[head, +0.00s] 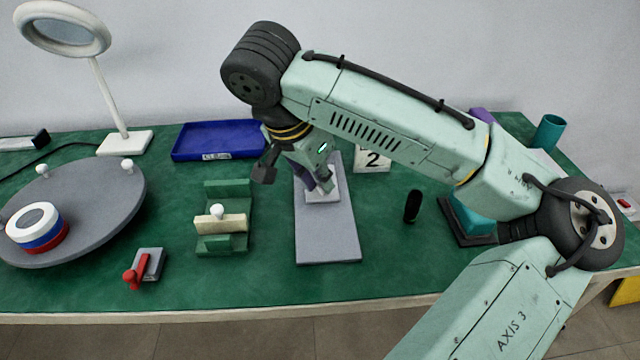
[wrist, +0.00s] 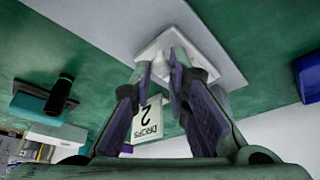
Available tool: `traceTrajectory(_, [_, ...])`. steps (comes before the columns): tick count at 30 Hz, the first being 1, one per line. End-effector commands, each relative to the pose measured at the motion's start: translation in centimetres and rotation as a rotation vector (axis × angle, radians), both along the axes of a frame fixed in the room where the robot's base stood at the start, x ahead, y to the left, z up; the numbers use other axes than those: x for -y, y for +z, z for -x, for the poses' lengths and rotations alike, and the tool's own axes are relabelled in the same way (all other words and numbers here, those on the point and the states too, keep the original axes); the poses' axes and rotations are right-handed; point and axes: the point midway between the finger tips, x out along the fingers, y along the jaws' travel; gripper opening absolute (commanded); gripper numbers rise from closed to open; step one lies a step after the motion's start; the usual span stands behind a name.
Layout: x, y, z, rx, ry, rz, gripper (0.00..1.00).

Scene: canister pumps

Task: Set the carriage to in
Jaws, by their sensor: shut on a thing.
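The carriage (head: 323,196) is a pale, squarish block on a long grey plate (head: 327,240) in the middle of the table. It sits toward the plate's far half, and the bare plate stretches toward the near table edge. My gripper (head: 322,186) reaches down onto the carriage from above and is shut on its raised middle part, which the fingers mostly hide. In the wrist view the carriage (wrist: 160,46) shows as a white plate, with my fingertips (wrist: 162,68) at its raised part.
A green fixture with a cream bar (head: 222,223) is to the left. A black upright cylinder (head: 412,206) and a teal block (head: 470,222) are to the right. A blue tray (head: 215,141) lies behind.

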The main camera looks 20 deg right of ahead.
Motion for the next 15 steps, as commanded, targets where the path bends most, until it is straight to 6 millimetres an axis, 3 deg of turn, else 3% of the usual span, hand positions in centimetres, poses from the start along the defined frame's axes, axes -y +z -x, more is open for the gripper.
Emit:
traceTrajectory(7, [0.10,0.15,-0.48,0.016,-0.004,-0.002,0.00])
traceTrajectory(8, [0.11,0.16,-0.50,0.016,-0.003,-0.002,0.17])
traceTrajectory(15, [0.07,0.10,-0.41,0.013,-0.002,-0.003,0.33])
